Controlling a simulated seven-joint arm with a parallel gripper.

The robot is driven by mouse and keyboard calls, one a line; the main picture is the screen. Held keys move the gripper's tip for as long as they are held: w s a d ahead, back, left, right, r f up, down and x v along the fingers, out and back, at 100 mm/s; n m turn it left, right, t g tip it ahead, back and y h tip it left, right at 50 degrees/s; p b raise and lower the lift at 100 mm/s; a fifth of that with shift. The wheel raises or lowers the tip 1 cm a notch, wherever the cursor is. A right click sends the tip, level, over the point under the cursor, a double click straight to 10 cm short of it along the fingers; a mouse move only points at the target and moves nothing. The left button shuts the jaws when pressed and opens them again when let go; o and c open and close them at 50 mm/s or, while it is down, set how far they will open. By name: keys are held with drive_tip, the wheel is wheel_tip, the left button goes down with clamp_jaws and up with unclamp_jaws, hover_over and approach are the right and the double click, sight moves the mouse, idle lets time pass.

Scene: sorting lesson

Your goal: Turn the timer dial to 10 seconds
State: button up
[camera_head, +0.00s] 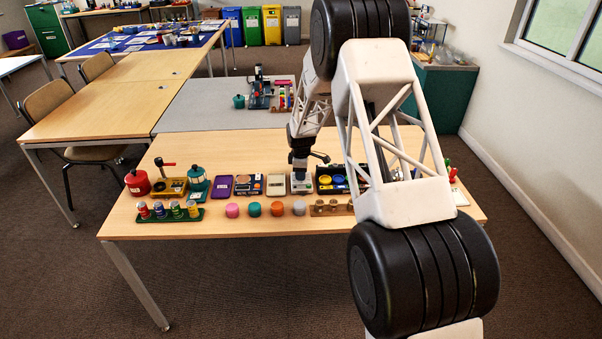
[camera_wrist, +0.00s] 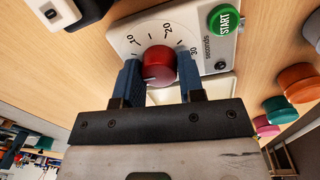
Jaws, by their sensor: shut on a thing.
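The timer (camera_wrist: 199,28) is a white box with a red dial (camera_wrist: 160,64), a scale reading 10, 20 and 30 with the word seconds, and a green START button (camera_wrist: 224,19). My gripper (camera_wrist: 160,70) has its two blue fingers on opposite sides of the dial and is shut on it. A pale mark shows on the dial's side facing the gripper, away from the 10; its exact setting is hard to read. In the head view the timer (camera_head: 302,187) sits on the wooden table, with my gripper (camera_head: 300,172) over it, partly hiding it.
Several coloured round pieces, such as the teal one (camera_head: 254,209), lie in front of the timer. A pale device (camera_head: 278,185) stands close at its left and a dark tray (camera_head: 327,188) at its right. A red canister (camera_head: 137,183) is farther left.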

drive_tip(key=shift+m, duration=0.4)
drive_tip(key=m, duration=1.1)
idle(0.5)
drive_tip(key=o, duration=0.9)
drive_tip(key=shift+o, duration=0.2)
drive_tip(key=shift+r, duration=0.1)
drive_tip(key=shift+a+r, duration=0.15)
drive_tip(key=shift+r, duration=1.75)
drive_tip(key=shift+a+r, duration=0.1)
drive_tip(key=shift+r, duration=1.8)
